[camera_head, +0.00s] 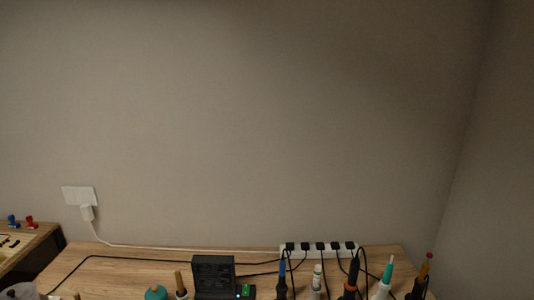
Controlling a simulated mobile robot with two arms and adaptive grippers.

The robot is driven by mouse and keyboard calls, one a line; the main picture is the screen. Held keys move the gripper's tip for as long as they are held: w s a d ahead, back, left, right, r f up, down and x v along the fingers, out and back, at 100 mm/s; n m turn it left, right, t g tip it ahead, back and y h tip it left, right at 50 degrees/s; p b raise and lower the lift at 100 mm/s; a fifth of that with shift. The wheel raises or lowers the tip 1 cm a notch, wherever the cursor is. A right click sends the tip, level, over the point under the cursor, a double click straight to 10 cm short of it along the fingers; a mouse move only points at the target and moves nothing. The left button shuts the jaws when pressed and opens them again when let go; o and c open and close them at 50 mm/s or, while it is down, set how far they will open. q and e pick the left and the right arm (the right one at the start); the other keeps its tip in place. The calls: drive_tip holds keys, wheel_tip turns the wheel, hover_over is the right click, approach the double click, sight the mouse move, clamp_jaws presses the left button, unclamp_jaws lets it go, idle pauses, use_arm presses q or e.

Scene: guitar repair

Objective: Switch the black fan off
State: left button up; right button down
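The black fan (213,275) stands on the wooden workbench (150,268), low in the head view and a little left of the middle. It is a dark, square, box-like unit, and its lower part is cut off by the bottom edge. A small blue light (238,296) and a small green part (246,290) show at its lower right. I cannot tell from this view which part is the switch. Neither of my grippers is in view.
A white power strip (318,251) with several black plugs lies along the bench's back edge. Several upright tools, including a teal-tipped one (387,272), line the front right. A wall outlet (80,196) holds a white plug. Cables cross the bench.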

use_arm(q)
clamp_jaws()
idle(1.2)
